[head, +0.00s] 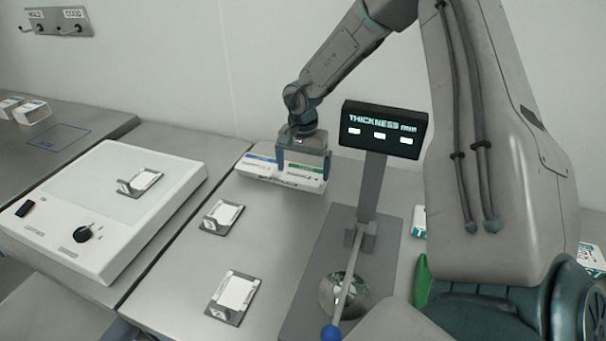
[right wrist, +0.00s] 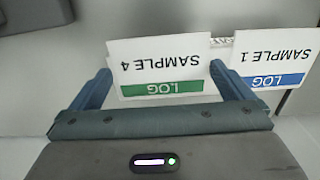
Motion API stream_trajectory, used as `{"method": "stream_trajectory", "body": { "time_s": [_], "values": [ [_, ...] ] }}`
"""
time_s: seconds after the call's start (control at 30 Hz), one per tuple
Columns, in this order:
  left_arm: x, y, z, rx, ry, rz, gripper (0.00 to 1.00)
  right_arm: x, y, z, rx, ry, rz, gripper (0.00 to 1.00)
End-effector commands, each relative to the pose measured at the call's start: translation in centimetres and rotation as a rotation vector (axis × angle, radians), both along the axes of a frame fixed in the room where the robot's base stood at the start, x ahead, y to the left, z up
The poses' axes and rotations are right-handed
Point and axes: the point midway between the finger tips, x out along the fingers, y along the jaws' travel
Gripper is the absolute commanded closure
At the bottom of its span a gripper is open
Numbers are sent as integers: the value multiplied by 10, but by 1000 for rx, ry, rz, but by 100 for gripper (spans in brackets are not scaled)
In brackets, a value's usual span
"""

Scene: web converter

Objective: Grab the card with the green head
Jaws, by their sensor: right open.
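The card with the green head (right wrist: 160,62), marked SAMPLE 4 and LOG, appears upside down in the right wrist view. My right gripper (head: 303,168) is open over the cards at the back of the table. In the wrist view its two fingers (right wrist: 159,72) stand at either side of the green-headed card, with no visible grip on it. A card with a blue head (right wrist: 275,58), marked SAMPLE 1, is beside it at the right, close to one finger. In the head view the blue head (head: 260,158) shows left of the gripper. My left gripper is out of view.
A thickness gauge (head: 380,131) on a post stands right of the gripper, with a blue-knobbed lever in front. Two small card holders (head: 222,216) sit on the table. A white device (head: 100,205) with a knob is at left. A wall rises behind.

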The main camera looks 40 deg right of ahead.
Motion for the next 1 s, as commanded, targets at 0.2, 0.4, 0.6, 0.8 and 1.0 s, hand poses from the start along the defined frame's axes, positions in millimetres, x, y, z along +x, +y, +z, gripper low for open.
{"method": "stream_trajectory", "body": {
  "time_s": [0.2, 0.4, 0.6, 0.8, 1.0],
  "values": [
    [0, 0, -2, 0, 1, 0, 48, 0, 0, -1, 0, 0, 0, 0],
    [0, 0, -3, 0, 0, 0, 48, 0, 0, -1, 0, 0, 0, 10],
    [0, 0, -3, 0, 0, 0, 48, 0, 0, -1, 0, 0, 0, 27],
    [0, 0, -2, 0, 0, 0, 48, 0, 0, 0, 0, 0, 0, 27],
    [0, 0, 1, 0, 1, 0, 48, -1, -1, 5, 0, -1, -2, 27]
  ]
}}
